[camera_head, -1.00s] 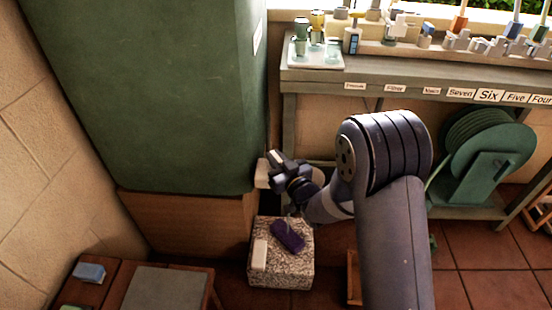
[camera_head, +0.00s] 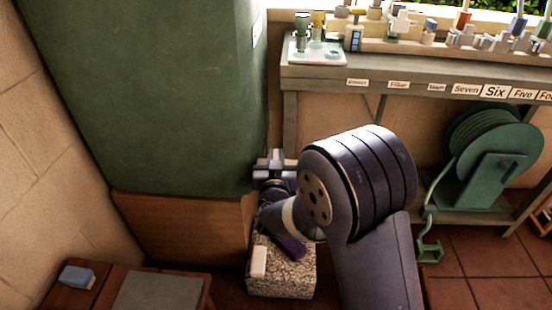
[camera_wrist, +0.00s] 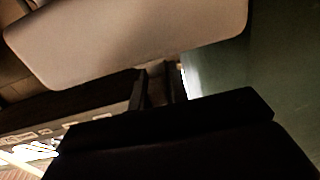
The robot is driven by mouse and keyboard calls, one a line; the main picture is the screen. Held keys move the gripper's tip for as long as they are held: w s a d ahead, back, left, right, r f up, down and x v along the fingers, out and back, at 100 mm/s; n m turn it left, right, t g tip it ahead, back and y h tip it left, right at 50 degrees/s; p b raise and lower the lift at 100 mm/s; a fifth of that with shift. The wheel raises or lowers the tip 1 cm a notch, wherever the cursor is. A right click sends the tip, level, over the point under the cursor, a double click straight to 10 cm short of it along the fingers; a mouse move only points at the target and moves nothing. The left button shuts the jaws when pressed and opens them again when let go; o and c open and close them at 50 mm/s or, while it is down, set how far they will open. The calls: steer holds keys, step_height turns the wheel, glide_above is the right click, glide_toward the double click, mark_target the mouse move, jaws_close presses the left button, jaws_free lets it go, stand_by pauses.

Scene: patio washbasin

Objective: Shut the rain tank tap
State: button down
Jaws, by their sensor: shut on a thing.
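The rain tank (camera_head: 150,90) is a large green box in the head view, standing on a brown wooden base (camera_head: 185,225). My gripper (camera_head: 268,162) is at the tank's lower right edge, shut on the tap, which is mostly hidden behind my gripper and wrist. In the wrist view, a pale, rounded part (camera_wrist: 130,35), apparently the tap's handle, fills the top, close to a dark finger at the bottom. The tank's green side (camera_wrist: 290,60) shows on the right there. Whether water runs cannot be seen.
A speckled stone block (camera_head: 285,280) below my wrist bears a pale bar (camera_head: 258,262) and a purple thing (camera_head: 291,246). A workbench (camera_head: 330,76) with small items stands behind. A green hose reel (camera_head: 490,165) is at right. A low table (camera_head: 160,292) is at lower left.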

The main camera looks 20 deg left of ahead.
steer(key=shift+r+m+h, duration=0.1)
steer(key=shift+m+h, duration=0.3)
steer(key=shift+h, duration=0.2)
steer(key=c, duration=1.4)
jaws_free()
steer(key=p+v, duration=0.2)
steer(key=v, duration=0.8)
steer(key=shift+s+f+p, duration=0.25)
steer(key=shift+s+p, duration=0.05)
steer(key=shift+s, duration=0.1)
steer(key=b+x, duration=0.2)
steer(key=x, duration=0.9)
steer(key=shift+d+r+b, duration=0.1)
steer(key=shift+b, duration=0.25)
steer(key=shift+y, duration=0.3)
